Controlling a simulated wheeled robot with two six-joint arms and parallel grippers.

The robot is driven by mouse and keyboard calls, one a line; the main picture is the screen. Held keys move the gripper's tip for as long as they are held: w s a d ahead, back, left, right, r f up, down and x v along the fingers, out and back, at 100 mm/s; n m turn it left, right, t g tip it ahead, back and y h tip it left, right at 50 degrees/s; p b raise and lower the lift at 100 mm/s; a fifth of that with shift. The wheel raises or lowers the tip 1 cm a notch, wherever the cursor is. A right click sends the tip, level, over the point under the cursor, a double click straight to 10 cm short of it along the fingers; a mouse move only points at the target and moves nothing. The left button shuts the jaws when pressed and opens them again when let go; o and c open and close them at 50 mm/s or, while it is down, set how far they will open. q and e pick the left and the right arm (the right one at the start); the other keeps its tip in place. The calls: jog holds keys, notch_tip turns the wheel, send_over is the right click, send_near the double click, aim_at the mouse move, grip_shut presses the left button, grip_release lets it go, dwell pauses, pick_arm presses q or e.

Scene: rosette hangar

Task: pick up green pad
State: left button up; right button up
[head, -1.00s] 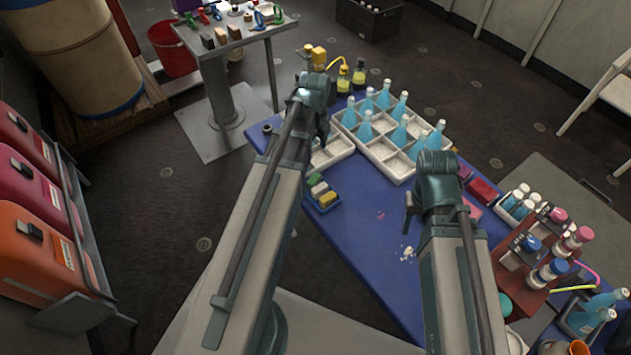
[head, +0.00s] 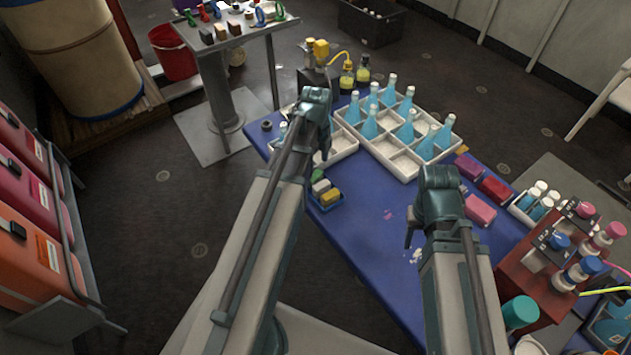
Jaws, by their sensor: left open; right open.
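The green pad (head: 317,175) lies at the back of a small blue tray (head: 314,202) on the blue table, next to a white pad (head: 321,187) and a yellow pad (head: 331,197). My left gripper (head: 322,154) is open and appears just above the green pad in the head view. It looks empty, and its height over the table is hard to tell. My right gripper (head: 411,226) is open and empty over the middle of the table, to the right of the small tray. The jaws of both are seen edge-on and partly hidden by their own housings.
A white compartment tray (head: 401,166) with several blue bottles stands behind the pads. Pink and red blocks (head: 480,209), a red-brown rack (head: 527,285) and a teal-capped jar (head: 520,312) stand at right. The table's front-left area (head: 350,235) is mostly clear.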

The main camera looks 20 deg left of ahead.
aim_at(315, 175)
pick_arm(q)
jog(key=f+b, duration=0.4)
jog(key=f, duration=0.1)
jog(key=shift+w+a+f+b, duration=0.1)
jog(key=shift+w+a+b, duration=0.15)
jog(key=shift+b, duration=0.15)
pick_arm(e)
notch_tip(315, 175, down, 5)
jog(key=shift+f, duration=0.1)
pick_arm(q)
jog(key=c, duration=1.5)
jog(key=shift+r, duration=0.25)
pick_arm(e)
jog(key=shift+r, duration=0.25)
pick_arm(q)
notch_tip(315, 175, up, 10)
jog(key=p, duration=1)
jog(key=shift+f, duration=0.1)
pick_arm(e)
notch_tip(315, 175, up, 10)
jog(key=shift+f, duration=0.1)
